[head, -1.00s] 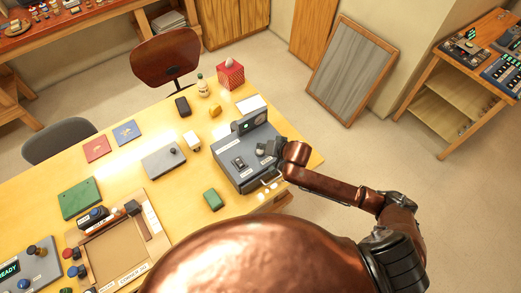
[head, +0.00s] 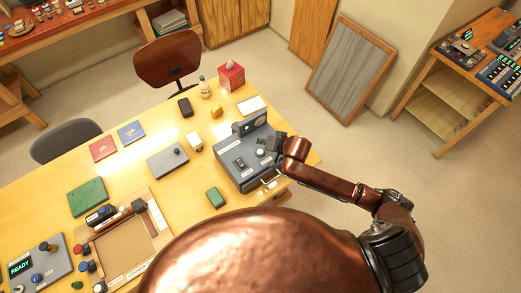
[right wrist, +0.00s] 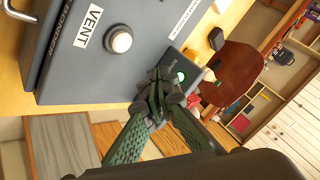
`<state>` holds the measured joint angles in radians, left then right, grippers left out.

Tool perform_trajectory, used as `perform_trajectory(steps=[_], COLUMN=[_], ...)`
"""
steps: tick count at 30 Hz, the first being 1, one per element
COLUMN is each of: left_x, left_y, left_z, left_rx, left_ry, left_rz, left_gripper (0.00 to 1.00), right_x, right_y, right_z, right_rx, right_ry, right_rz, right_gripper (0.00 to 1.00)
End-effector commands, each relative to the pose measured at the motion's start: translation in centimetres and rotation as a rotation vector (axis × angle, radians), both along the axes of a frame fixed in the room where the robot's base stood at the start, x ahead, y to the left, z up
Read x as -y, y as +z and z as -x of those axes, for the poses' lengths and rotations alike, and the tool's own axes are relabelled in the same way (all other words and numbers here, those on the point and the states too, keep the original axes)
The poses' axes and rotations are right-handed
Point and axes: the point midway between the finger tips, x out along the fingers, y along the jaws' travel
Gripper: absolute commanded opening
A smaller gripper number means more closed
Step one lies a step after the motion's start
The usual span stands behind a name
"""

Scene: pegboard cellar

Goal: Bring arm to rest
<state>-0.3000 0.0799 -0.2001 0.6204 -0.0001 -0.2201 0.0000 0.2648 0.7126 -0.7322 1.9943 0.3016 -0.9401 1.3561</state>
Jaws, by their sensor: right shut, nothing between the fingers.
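My right arm (head: 330,184) reaches in from the lower right of the head view. Its gripper (head: 272,145) is over the right side of a dark grey console (head: 235,172) at the table's right end. In the right wrist view, the fingers (right wrist: 157,97) are together with nothing between them. They look apart from the pale round knob (right wrist: 118,39) beside the "VENT" label (right wrist: 88,27). The knob also shows in the head view (head: 260,153), just left of the gripper. My left arm and gripper are not in view.
The console's upright panel (head: 250,122) with a green light stands behind the gripper. Open floor (head: 350,150) lies to the right.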

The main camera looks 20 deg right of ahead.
Motion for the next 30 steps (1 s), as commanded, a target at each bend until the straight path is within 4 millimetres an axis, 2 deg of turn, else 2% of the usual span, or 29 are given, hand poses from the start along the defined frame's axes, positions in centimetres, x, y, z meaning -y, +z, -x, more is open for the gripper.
perform_trajectory(steps=[22, 26, 30], left_x=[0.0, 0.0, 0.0], left_y=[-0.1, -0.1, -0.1], left_z=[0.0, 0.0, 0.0], left_rx=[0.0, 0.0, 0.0], left_ry=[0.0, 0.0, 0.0], left_rz=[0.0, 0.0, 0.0], left_gripper=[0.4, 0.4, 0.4], right_x=[-0.1, -0.3, 1.5], right_y=[-0.2, -1.0, -2.1], right_z=[0.4, 2.9, 8.0], right_rx=[-0.001, -0.001, -0.01], right_ry=[0.006, 0.04, 0.09], right_rz=[0.005, 0.045, 0.151], right_gripper=[0.0, 0.0, 0.0])
